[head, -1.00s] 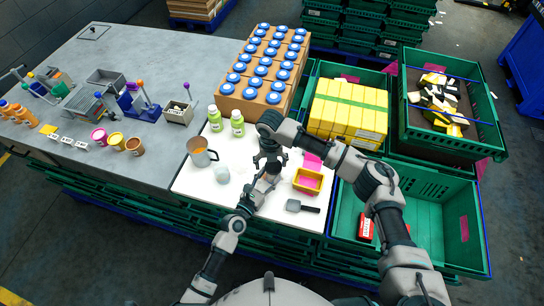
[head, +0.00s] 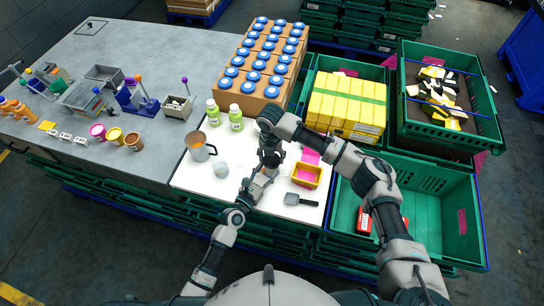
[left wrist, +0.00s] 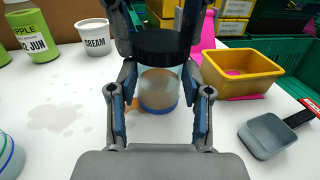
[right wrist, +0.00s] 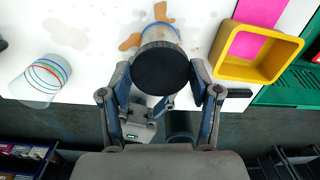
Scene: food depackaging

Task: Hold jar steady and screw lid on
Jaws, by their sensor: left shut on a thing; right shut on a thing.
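A clear jar (left wrist: 158,90) with brown contents stands upright on the white tabletop, a blue band at its base. My left gripper (left wrist: 160,100) is shut on the jar's sides. A dark round lid (left wrist: 163,43) sits on the jar's top; in the right wrist view the lid (right wrist: 160,71) covers much of the jar (right wrist: 160,34). My right gripper (right wrist: 160,80) comes from above and is shut on the lid. Whether the lid is fully seated cannot be told. In the head view my left gripper (head: 262,177) and right gripper (head: 271,157) meet at the jar and mostly hide it.
A yellow tray (head: 306,185) with pink inside and a grey scoop (head: 292,199) lie to the right. Brown smears mark the table near the jar.

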